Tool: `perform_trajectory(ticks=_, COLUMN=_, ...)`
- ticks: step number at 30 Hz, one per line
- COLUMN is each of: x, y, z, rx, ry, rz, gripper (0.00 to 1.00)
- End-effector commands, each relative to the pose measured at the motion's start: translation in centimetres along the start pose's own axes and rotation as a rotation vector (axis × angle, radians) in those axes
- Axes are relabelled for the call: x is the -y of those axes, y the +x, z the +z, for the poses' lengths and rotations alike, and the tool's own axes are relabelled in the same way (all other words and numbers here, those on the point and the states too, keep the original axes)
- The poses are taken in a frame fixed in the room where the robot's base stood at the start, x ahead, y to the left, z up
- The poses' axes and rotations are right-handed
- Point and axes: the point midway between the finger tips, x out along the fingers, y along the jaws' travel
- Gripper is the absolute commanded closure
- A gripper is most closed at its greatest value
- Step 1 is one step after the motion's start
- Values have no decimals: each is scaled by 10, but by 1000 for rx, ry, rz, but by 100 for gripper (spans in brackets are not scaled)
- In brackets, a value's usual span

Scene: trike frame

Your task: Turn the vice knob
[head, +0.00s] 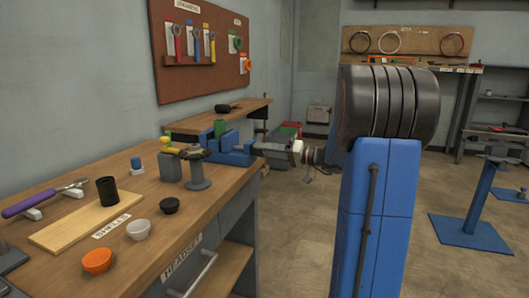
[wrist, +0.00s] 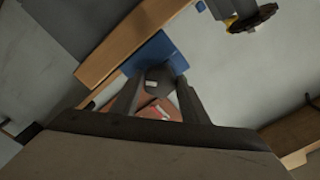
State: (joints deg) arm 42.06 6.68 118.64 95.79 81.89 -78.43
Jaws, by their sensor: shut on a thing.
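The blue vice (head: 230,150) is mounted at the right edge of the wooden workbench (head: 215,172). In the wrist view its blue body (wrist: 158,50) lies just beyond my fingers. My gripper (head: 256,148) reaches in from the right at the vice's outer end. In the wrist view my gripper (wrist: 158,85) has one finger on each side of the dark grey vice knob (wrist: 158,78) and is shut on it. In the head view the knob is hidden by the fingers.
A grey post stand (head: 197,175) and a grey block with a yellow top (head: 169,165) stand left of the vice. Open floor lies right of the bench.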

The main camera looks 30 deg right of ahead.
Motion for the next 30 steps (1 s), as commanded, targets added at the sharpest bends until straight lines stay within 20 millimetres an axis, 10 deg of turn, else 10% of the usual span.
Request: perform_trajectory(ticks=30, x=-1, y=0, z=0, rx=-2, ry=722, rz=1, gripper=82)
